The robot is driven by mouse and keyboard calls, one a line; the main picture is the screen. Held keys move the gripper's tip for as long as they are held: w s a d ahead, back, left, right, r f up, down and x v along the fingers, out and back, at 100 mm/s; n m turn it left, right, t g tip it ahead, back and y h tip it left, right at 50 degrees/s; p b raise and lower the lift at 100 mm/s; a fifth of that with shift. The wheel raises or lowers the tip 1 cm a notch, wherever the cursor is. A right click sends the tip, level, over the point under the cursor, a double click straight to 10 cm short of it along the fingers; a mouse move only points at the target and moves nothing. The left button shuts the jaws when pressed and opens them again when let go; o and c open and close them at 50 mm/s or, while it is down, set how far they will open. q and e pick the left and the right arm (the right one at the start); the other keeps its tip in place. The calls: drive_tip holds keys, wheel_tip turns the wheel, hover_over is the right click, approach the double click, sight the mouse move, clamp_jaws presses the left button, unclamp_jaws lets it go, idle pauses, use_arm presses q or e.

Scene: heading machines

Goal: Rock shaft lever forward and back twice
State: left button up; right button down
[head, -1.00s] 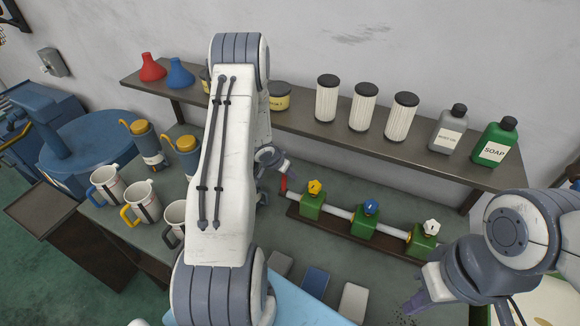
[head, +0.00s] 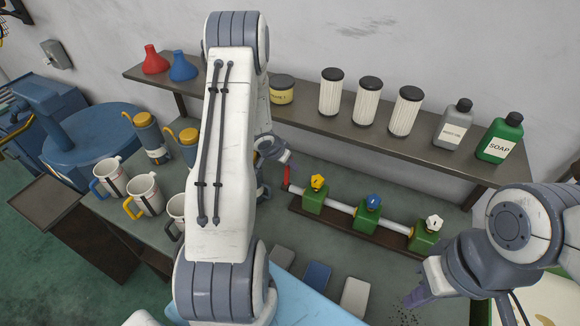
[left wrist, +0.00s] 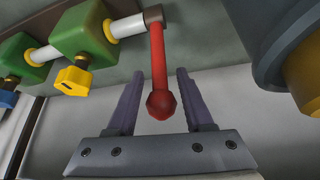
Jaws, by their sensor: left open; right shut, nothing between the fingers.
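The red shaft lever (head: 286,178) stands at the left end of the pipe with green valve blocks. In the left wrist view the lever (left wrist: 158,70) ends in a round red knob, which sits between the two fingers of my left gripper (left wrist: 159,105). The fingers are open, with a gap on each side of the knob. In the head view my left gripper (head: 287,160) is partly hidden behind my arm, close to the lever. My right gripper (head: 414,299) is shut and empty over the right front of the bench.
The pipe carries green blocks with yellow (head: 318,182), blue (head: 373,201) and white (head: 434,222) knobs. Mugs (head: 144,195) stand left. A shelf (head: 310,122) with jars and bottles runs behind. Flat blocks (head: 317,277) lie in front.

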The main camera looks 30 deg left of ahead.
use_arm(q)
drive_tip(key=p+v, duration=0.1)
drive_tip(key=v, duration=0.6)
drive_tip(key=shift+s+r, duration=0.15)
drive_tip(key=shift+r, duration=0.15)
drive_tip(key=shift+d, duration=0.1)
drive_tip(key=s+d+r+m+g+y+b, duration=0.15)
drive_tip(key=d+b, duration=0.25)
drive_tip(key=d, duration=0.6)
drive_tip(key=s+d+r+m+y+b, duration=0.1)
drive_tip(key=d+r+b, duration=0.3)
drive_tip(key=d, duration=0.6)
drive_tip(key=s+d+m+g+h+b, duration=0.1)
drive_tip(key=s+d+b, duration=0.1)
drive_tip(key=s+d, duration=0.2)
drive_tip(key=s+d+f+m+g+h+b, duration=0.1)
drive_tip(key=s+d, duration=0.4)
drive_tip(key=s, duration=0.6)
drive_tip(key=s+d+f+m+g+h+b, duration=0.1)
drive_tip(key=s+d+m+g+b, duration=0.1)
drive_tip(key=s+d, duration=0.3)
drive_tip(key=s+b, duration=0.1)
drive_tip(key=s, duration=0.2)
